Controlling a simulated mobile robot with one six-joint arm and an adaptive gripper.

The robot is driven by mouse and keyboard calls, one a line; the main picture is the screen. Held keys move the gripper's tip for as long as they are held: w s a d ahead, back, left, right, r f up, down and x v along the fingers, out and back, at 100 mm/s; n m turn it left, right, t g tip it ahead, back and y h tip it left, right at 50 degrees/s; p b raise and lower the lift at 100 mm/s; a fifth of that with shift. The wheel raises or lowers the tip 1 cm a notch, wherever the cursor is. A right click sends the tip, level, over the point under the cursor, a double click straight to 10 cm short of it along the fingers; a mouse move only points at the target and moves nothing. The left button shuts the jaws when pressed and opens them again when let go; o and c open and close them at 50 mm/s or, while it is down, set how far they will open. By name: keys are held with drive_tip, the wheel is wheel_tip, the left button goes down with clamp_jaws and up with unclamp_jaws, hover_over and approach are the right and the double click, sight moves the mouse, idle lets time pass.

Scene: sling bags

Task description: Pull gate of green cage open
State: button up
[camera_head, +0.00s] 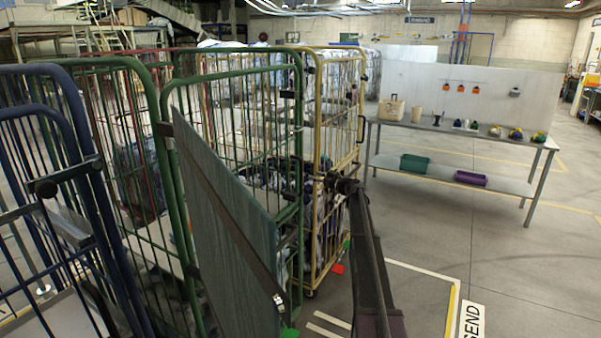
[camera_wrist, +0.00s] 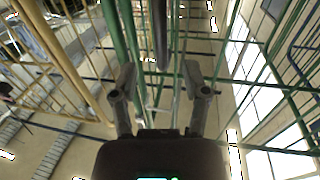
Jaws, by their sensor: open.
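The green cage (camera_head: 236,72) stands left of centre in the head view, a tall frame of thin bars with dark bundles inside. My gripper (camera_head: 320,180) is beside its right-hand upright, at the end of my dark arm coming from the lower right. In the wrist view my gripper (camera_wrist: 160,78) has its two fingers spread apart. Green bars (camera_wrist: 117,35) of the cage run just beyond the fingertips, and a dark upright lies between the fingers' lines. I cannot tell whether the fingers straddle or touch a bar. The gate's latch cannot be made out.
A grey-green panel (camera_head: 222,225) with a dark strap stands at the green cage's front. A blue cage (camera_head: 75,110) is at left, and a yellow cage (camera_head: 335,85) stands close to the right. A table (camera_head: 400,127) holds small items. Open floor lies at the lower right.

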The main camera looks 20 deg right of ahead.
sight(301, 171)
drive_tip(key=x, duration=0.8)
drive_tip(key=shift+w+a, duration=0.1)
clamp_jaws()
